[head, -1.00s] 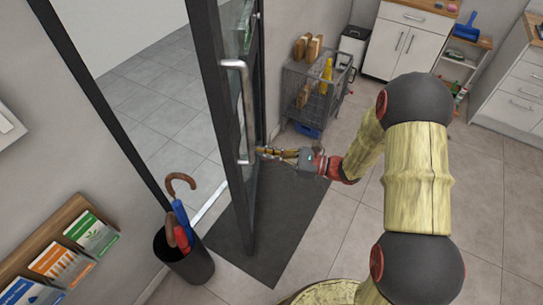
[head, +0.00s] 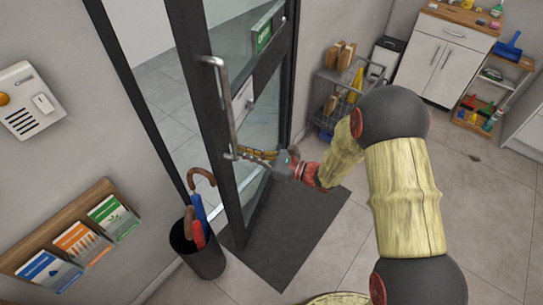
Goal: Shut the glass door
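The glass door (head: 262,90) has a dark frame and stands ajar, swung into the room over a dark floor mat. A gap to the doorway shows on its left, with pale tiles beyond. A long vertical metal handle (head: 222,100) is on the door's near stile. My gripper (head: 243,152) is at the lower end of this handle, its fingers pointing left and touching or very close to it. The fingers look narrow from here, and I cannot tell whether they are closed around the bar.
A black umbrella stand (head: 205,262) with umbrellas is close to the door's free lower corner, left of the mat (head: 285,235). A brochure rack (head: 60,230) and intercom (head: 30,100) are on the left wall. A wire cart (head: 335,95) stands behind the door. Floor on the right is clear.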

